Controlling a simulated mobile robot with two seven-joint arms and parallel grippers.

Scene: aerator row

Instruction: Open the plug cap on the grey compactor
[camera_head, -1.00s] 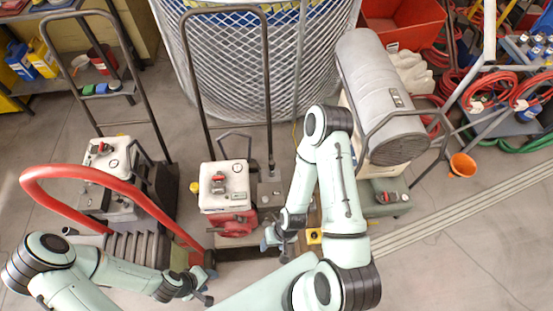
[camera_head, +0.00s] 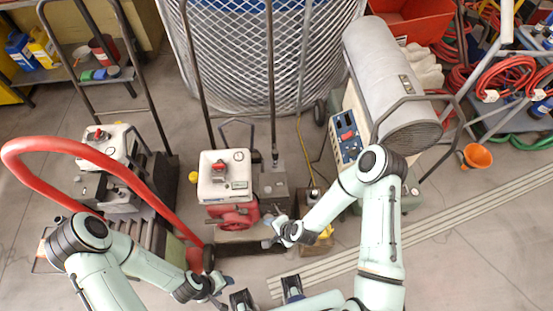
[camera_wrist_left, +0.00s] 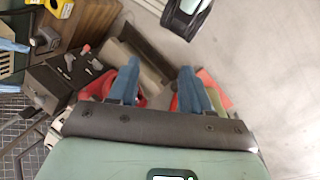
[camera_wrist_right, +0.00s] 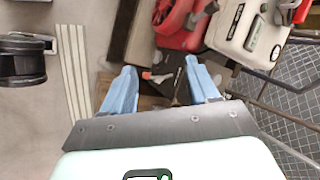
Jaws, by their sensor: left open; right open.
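The machine that looks like the grey compactor (camera_head: 95,190) stands at the left in the head view, with a white top (camera_head: 115,143), a small red knob (camera_head: 97,135) and a grey body. A red hoop handle partly hides it. I cannot tell which part is its plug cap. My left gripper (camera_head: 222,290) is open and empty, low in front and to the right of it; its blue fingers (camera_wrist_left: 158,85) point at blurred dark and red parts. My right gripper (camera_head: 267,236) is open and empty beside the red-engined machine's lower right; its fingers show too (camera_wrist_right: 160,84).
A red-engined machine (camera_head: 232,215) with a white top stands in the middle. A grey cylindrical heater (camera_head: 388,75) and an orange cone (camera_head: 476,156) are at the right. A mesh drum (camera_head: 265,60) stands behind. The floor at the lower right is clear.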

